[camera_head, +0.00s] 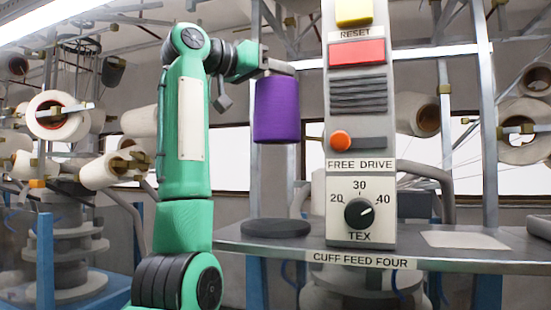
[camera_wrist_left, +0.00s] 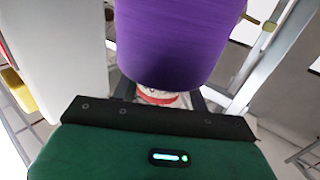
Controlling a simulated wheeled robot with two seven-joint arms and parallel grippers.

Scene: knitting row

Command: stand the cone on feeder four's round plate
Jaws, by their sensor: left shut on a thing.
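A purple cone of yarn (camera_head: 277,110) hangs upright in my left gripper (camera_head: 276,68), which is shut on it near its top. The cone also fills the upper middle of the left wrist view (camera_wrist_left: 180,40). Feeder four's dark round plate (camera_head: 275,228) lies on the grey shelf, below the cone, with a clear gap between them. The shelf edge carries the label "CUFF FEED FOUR" (camera_head: 361,261). My right gripper is not in view.
A control post (camera_head: 360,165) with a red reset button, orange knob and TEX dial stands just right of the plate. A pale flat pad (camera_head: 465,240) lies on the shelf at right. White yarn cones (camera_head: 57,115) on racks stand at left.

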